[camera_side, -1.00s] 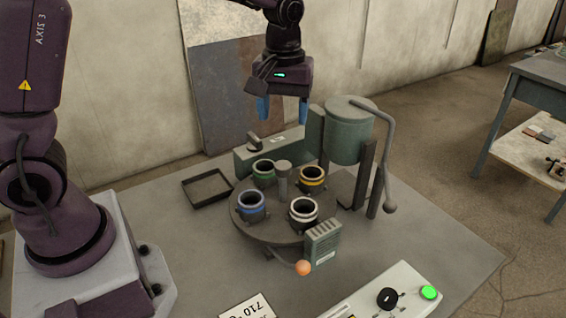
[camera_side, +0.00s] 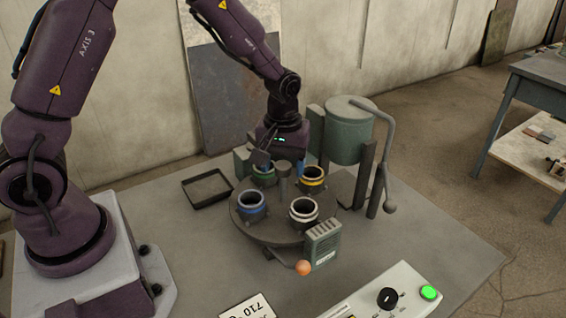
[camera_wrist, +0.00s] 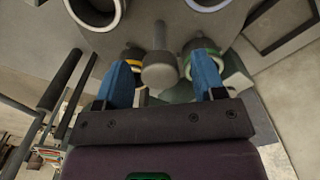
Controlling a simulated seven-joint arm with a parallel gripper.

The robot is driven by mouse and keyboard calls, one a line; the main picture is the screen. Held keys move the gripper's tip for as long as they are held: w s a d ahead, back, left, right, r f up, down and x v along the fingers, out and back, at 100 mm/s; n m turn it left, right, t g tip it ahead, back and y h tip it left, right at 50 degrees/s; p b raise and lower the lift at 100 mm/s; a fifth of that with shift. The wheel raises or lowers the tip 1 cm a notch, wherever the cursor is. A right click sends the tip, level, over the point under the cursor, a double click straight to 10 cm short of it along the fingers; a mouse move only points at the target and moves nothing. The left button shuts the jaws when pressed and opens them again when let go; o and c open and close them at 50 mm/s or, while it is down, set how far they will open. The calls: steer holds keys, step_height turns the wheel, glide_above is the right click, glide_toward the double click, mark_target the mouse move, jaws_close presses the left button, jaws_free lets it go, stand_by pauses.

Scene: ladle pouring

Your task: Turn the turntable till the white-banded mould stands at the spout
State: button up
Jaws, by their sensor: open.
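The white-banded mould (camera_side: 303,212) stands at the front of the round turntable (camera_side: 262,230); it also shows at the top left of the wrist view (camera_wrist: 97,12). The blue-banded mould (camera_side: 251,205) is at the left, the green-banded mould (camera_side: 264,177) at the back and the yellow-banded mould (camera_side: 312,180) at the right, nearest the ladle (camera_side: 350,130). The spout is not clearly visible. My gripper (camera_wrist: 162,78) is open and low at the turntable's back. Its blue fingers lie either side of the centre post (camera_wrist: 160,68) in the wrist view; contact cannot be told.
An orange-knobbed handle (camera_side: 303,268) and a grey vented box (camera_side: 323,242) are at the turntable's front. A tall bent lever (camera_side: 388,160) stands right of the ladle. An empty black tray (camera_side: 207,188) lies left. A control panel (camera_side: 385,298) with a green button is at front right.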

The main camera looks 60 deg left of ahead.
jaws_close()
steer(key=shift+n, duration=2.3)
steer(key=shift+r+n, duration=0.1)
steer(key=shift+n, duration=6.6)
